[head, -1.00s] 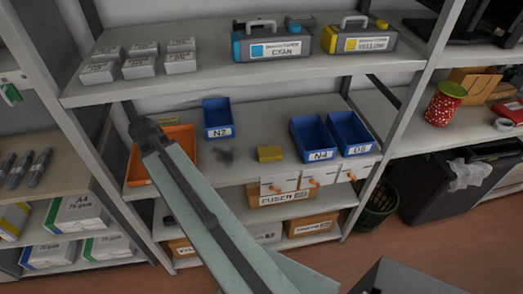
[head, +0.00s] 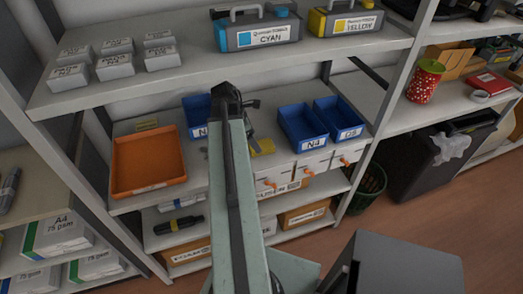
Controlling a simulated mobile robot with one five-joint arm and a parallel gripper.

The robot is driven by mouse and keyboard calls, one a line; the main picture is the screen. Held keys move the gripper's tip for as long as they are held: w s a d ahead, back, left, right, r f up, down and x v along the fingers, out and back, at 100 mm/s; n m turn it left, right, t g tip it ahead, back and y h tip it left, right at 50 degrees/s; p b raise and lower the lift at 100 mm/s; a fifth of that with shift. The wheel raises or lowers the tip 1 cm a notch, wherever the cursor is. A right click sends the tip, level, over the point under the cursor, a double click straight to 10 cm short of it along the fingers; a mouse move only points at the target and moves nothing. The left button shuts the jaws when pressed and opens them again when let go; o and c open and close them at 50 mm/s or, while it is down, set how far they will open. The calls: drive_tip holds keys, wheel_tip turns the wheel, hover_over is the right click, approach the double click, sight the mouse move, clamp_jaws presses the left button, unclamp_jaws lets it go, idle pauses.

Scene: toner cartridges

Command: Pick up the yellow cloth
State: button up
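The yellow cloth (head: 265,146) lies on the middle shelf, between the blue bin N2 and the blue bin N4. It looks like a small folded yellow block, and my arm hides its left part. My gripper (head: 252,122) shows only as dark parts just right of the arm's top end, above and close to the cloth in the picture. I cannot tell whether it touches the cloth, and its fingertips are not clear.
Blue bins N4 (head: 301,128) and another (head: 340,119) stand right of the cloth. Bin N2 (head: 196,108) is partly behind my arm. An orange tray (head: 148,163) lies at left. The upper shelf (head: 190,75) overhangs, with cyan (head: 257,32) and yellow (head: 345,20) cartridges.

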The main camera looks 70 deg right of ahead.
sight(261, 145)
drive_tip(key=b+x, duration=0.4)
drive_tip(key=x, duration=0.1)
drive_tip(key=shift+s+d+b, duration=0.2)
drive_tip(key=shift+d+b, duration=0.05)
drive_tip(key=shift+b, duration=0.1)
drive_tip(key=shift+r, duration=0.15)
drive_tip(key=shift+f, duration=0.25)
drive_tip(key=c, duration=1.4)
